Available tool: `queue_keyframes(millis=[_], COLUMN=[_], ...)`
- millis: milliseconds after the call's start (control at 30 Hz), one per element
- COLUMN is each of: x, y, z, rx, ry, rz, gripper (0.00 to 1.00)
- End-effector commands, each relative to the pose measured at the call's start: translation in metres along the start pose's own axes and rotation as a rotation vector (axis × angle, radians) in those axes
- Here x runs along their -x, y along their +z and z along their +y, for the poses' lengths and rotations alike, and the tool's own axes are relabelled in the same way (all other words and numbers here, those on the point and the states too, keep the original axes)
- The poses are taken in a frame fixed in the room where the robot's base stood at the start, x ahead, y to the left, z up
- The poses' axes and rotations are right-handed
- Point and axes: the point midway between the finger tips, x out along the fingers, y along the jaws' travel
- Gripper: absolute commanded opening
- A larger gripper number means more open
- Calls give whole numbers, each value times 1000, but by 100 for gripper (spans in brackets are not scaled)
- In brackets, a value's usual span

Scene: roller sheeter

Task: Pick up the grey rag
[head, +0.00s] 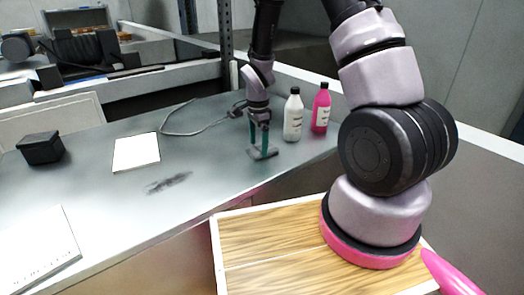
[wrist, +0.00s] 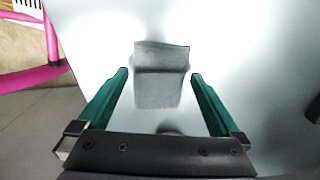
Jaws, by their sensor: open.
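The grey rag (wrist: 158,88) lies on the pale table top, in the middle of the wrist view. It looks folded or creased, with a darker band across its upper part. My gripper (wrist: 161,74) is open, with one green finger on each side of the rag and a gap between each finger and the cloth. In the head view my gripper (head: 259,149) points down at the table near its back edge. The rag (head: 264,153) shows there as a small grey patch at the fingertips. I cannot tell how high the fingertips are above the table.
A white bottle (head: 293,118) and a pink bottle (head: 321,110) stand close to the right of my gripper. A cable (head: 190,132) lies to its left. A dark smudge (head: 168,183), a white sheet (head: 136,153) and a black box (head: 41,148) are further left on the table.

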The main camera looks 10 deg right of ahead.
Motion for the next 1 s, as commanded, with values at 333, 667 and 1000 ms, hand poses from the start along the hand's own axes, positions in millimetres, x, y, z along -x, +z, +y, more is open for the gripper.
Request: queue_keyframes(millis=[333,667,1000], x=[-10,-10,28], y=[0,0,1], z=[0,0,-2], rx=[0,0,1], ry=[-1,-1,-6], rz=[0,0,0], gripper=[100,35,35])
